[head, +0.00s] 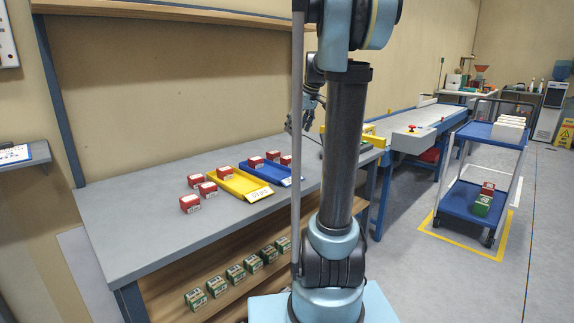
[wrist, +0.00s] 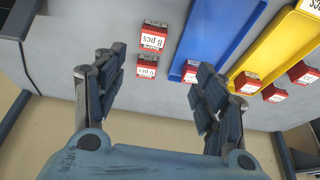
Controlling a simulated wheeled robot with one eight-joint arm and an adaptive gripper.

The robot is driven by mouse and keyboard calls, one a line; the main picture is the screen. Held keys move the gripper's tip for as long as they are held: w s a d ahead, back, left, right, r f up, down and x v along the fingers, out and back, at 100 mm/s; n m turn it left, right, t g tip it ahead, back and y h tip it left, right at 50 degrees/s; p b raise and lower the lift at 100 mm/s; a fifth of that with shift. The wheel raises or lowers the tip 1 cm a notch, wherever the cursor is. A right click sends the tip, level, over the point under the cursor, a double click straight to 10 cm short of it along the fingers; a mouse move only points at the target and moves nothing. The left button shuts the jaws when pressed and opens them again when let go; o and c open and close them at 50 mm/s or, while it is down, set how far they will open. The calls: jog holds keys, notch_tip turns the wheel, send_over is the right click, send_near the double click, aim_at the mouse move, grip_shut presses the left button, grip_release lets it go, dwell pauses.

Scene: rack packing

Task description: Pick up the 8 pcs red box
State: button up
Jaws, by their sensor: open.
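In the wrist view, two red boxes with white labels reading "8 pcs" upside down, a farther one (wrist: 154,38) and a nearer one (wrist: 147,67), stand on the grey table between my fingers in the picture. In the head view, red boxes (head: 286,160) stand by the blue tray, partly behind my arm. My gripper (wrist: 160,64) is open and empty, its fingers either side of the two boxes in the picture. It also shows in the head view (head: 302,125), above the table's right part. How high it is over the boxes I cannot tell.
A blue tray (head: 283,178) and a yellow tray (head: 228,181) lie on the table (head: 145,231), with more red boxes (head: 190,203) beside the yellow one. Green-and-white boxes (head: 236,275) line the shelf below. A blue cart (head: 458,200) stands right. The table's left part is clear.

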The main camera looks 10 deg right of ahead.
send_near(287, 157)
jog(key=x, duration=0.5)
jog(key=shift+s+a, duration=0.1)
jog(key=shift+s, duration=0.25)
jog(key=shift+w+d+x, duration=0.15)
jog(key=shift+w+x, duration=0.05)
jog(key=shift+x, duration=1.15)
jog(key=shift+w+d+x, duration=0.1)
jog(key=shift+w+x, duration=0.1)
jog(key=shift+x, duration=1.2)
jog(key=shift+r, duration=0.1)
jog(key=c, duration=1.2)
